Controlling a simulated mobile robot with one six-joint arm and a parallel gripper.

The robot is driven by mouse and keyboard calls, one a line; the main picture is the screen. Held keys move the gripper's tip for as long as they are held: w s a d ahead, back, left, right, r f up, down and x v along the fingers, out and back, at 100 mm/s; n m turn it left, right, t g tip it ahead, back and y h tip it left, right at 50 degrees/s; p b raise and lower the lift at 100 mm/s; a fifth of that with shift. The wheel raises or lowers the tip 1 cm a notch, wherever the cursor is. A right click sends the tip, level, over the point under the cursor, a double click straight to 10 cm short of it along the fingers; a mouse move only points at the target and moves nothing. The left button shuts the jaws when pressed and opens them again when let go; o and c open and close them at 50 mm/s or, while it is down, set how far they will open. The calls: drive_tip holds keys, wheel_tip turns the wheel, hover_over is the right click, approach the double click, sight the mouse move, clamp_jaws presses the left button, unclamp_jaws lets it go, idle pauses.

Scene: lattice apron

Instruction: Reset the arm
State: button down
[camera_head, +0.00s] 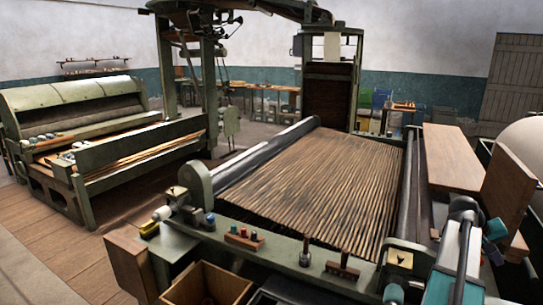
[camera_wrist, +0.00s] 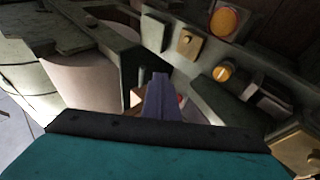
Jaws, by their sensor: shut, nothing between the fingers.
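My gripper (camera_wrist: 159,78) shows in the wrist view as narrow grey-purple fingers held together, beyond a dark edge and a teal housing. It is shut and nothing is seen held in it. Part of my arm (camera_head: 462,250), teal and grey, stands at the lower right of the head view. I cannot make out the fingertips there. Past the fingers in the wrist view is a green-grey machine panel with an orange round knob (camera_wrist: 225,22) and a second amber knob (camera_wrist: 223,73). A small red and tan item behind the fingers is mostly hidden.
A large loom-like machine with a ribbed brown bed (camera_head: 310,180) fills the middle. A wooden board (camera_head: 452,155) lies along its right side. An open wooden box (camera_head: 208,285) is at the front. Another machine (camera_head: 75,105) stands at left. Plank floor (camera_head: 60,235) is clear at lower left.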

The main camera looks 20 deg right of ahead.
drive_tip(key=w+a+f+n+t+y, duration=0.2)
drive_tip(key=w+a+f, duration=0.75)
drive_tip(key=a, duration=0.25)
drive_tip(key=w+a+f+n+t+y, duration=0.1)
drive_tip(key=w+a+f, duration=0.8)
drive_tip(key=a, duration=0.4)
drive_tip(key=w+a+f+n+y, duration=0.1)
drive_tip(key=a+f, duration=0.3)
drive_tip(key=a, duration=0.7)
drive_tip(key=w+a+f+n+y, duration=0.15)
drive_tip(key=a+f, duration=0.25)
drive_tip(key=a, duration=0.7)
drive_tip(key=w+a+f+n+y, duration=0.15)
drive_tip(key=a+f, duration=0.35)
drive_tip(key=a, duration=0.5)
drive_tip(key=s+a+f+y, duration=0.1)
drive_tip(key=s+a+f, duration=0.1)
drive_tip(key=a, duration=0.4)
drive_tip(key=s+a+f, duration=0.3)
drive_tip(key=a, duration=0.4)
drive_tip(key=s+f+g, duration=0.3)
drive_tip(key=s+f, duration=0.5)
drive_tip(key=s, duration=0.4)
drive_tip(key=s+f+g, duration=0.3)
drive_tip(key=s+f, duration=0.6)
drive_tip(key=s, duration=0.4)
drive_tip(key=shift+s+d+n, duration=0.2)
drive_tip(key=shift+d+n, duration=0.1)
drive_tip(key=shift+d, duration=0.15)
